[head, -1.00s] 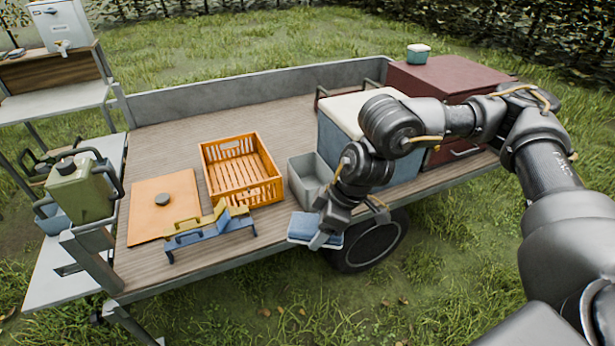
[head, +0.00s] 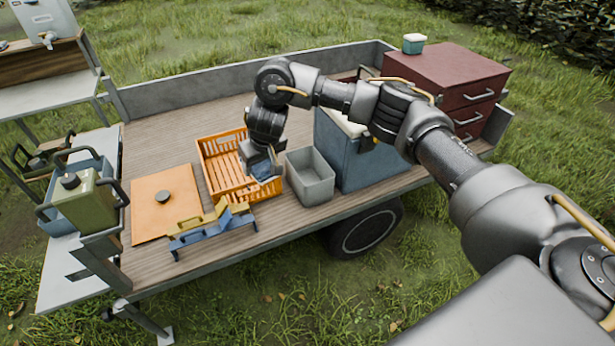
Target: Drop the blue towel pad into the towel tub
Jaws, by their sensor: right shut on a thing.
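My right gripper (head: 258,160) is shut on the blue towel pad (head: 265,175). It holds the pad at the right end of the orange crate (head: 219,151), left of an open grey tub (head: 315,186). The gripper hides part of the pad, and its height above the crate is hard to judge. A blue tub (head: 57,219) stands on the white side shelf at the left, partly hidden by a green canister. I cannot tell which tub is the towel tub. My left gripper is not in view.
An orange board (head: 164,205) and a blue and yellow rack (head: 213,226) lie left and front of the crate. A blue cooler (head: 352,158) and red drawer chest (head: 447,80) stand at the right. The green canister (head: 87,205) has handles sticking up.

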